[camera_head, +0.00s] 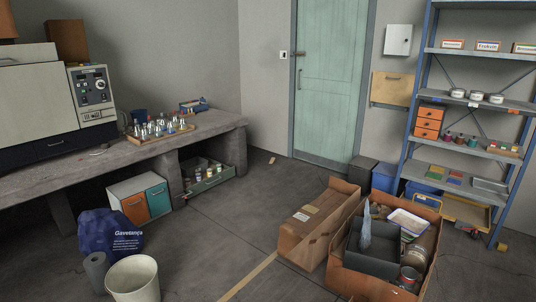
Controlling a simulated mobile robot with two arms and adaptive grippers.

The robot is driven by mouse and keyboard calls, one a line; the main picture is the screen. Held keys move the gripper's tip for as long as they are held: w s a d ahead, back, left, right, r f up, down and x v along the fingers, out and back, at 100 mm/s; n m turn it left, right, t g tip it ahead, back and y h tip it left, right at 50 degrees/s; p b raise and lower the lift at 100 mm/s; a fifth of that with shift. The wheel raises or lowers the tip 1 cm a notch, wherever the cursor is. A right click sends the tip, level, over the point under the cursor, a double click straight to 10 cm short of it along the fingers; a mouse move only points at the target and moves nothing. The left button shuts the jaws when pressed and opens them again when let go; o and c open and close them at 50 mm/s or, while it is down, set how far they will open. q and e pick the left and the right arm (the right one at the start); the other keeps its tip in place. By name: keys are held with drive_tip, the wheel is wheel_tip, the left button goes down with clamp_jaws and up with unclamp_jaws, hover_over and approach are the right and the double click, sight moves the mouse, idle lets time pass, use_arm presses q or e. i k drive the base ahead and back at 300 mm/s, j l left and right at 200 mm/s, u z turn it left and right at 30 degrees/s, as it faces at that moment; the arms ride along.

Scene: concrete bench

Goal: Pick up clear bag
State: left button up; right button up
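A pale, see-through pointed thing (365,234) stands up in an open cardboard box (345,283) on the floor at the lower right. It looks like a clear plastic bag, but it is too small to be sure. It rises beside a dark grey bin or tray (372,264) in the same box, and its lower end is hidden. A blue bag with white lettering (108,233) stands on the floor at the lower left; it is not clear. Neither of my grippers is in view.
A long cardboard box (318,226) lies left of the open box. A bin (133,279) and a grey roll (96,270) stand by the blue bag. A concrete bench (118,158) runs along the left, blue shelving (470,105) stands right. The middle floor is clear.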

sight(364, 243)
drive_tip(key=i+j+u, duration=0.1)
drive_tip(key=i, duration=0.9)
drive_tip(key=i+j, duration=0.15)
drive_tip(key=i, duration=0.85)
drive_tip(key=j+u, duration=0.05)
